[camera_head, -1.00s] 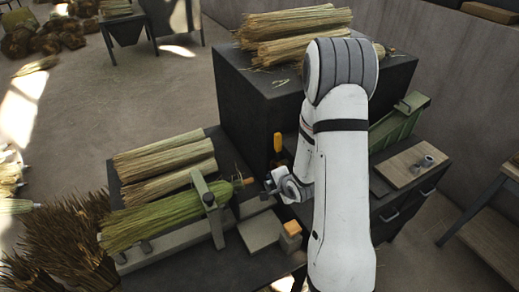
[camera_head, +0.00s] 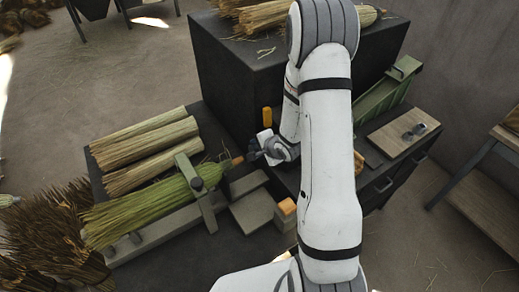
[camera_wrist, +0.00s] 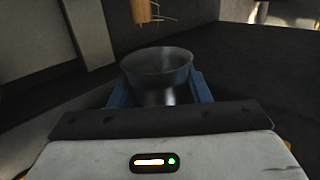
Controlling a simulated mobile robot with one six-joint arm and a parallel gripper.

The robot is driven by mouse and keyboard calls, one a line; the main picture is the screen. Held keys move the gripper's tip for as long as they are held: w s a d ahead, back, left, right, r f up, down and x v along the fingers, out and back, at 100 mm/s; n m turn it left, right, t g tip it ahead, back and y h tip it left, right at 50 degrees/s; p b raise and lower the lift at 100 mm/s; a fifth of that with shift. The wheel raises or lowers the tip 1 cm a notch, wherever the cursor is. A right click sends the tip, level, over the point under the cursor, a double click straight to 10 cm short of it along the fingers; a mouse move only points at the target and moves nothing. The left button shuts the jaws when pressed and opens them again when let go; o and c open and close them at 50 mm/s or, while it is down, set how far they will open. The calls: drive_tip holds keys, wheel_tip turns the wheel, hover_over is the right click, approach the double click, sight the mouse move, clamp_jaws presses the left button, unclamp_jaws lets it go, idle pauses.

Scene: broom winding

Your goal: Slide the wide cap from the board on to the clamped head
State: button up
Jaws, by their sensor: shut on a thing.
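My gripper (camera_head: 254,152) is shut on the wide cap (camera_wrist: 158,68), a grey, flared metal cup with its open rim facing away from the wrist between the blue fingers. The clamped head (camera_head: 140,212) is a bundle of green straw lying at the left, under an upright grey clamp (camera_head: 195,185). Its short wooden end (camera_head: 236,161) points right, towards my gripper and close to it; the cap looks apart from it. A wooden peg-like piece (camera_wrist: 143,12) shows above the cap in the wrist view. The board (camera_head: 385,138) lies at the right.
Small metal pieces (camera_head: 414,131) sit on the board. An orange-topped block (camera_head: 286,207) and a grey slab (camera_head: 251,212) stand right of the clamp. A yellow upright handle (camera_head: 267,117) is just behind my gripper. A dark raised block (camera_head: 235,75) rises behind.

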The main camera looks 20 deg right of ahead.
sight(236, 162)
drive_tip(key=shift+s+f+b+x, duration=0.65)
drive_tip(key=shift+b+x, duration=2.25)
drive_tip(key=shift+x, duration=0.95)
drive_tip(key=shift+s+a+r+b, duration=0.1)
drive_tip(key=shift+s+a+b, duration=0.3)
drive_tip(key=shift+a, duration=0.75)
drive_tip(key=shift+s+a+f+b, duration=0.1)
drive_tip(key=shift+s+a+b, duration=0.2)
drive_tip(key=shift+a, duration=0.85)
drive_tip(key=shift+s+a+r+b, duration=0.1)
drive_tip(key=shift+s+a+b, duration=0.3)
drive_tip(key=shift+a, duration=0.75)
drive_tip(key=shift+a, duration=0.1)
drive_tip(key=o, duration=1)
drive_tip(key=shift+s+r, duration=0.1)
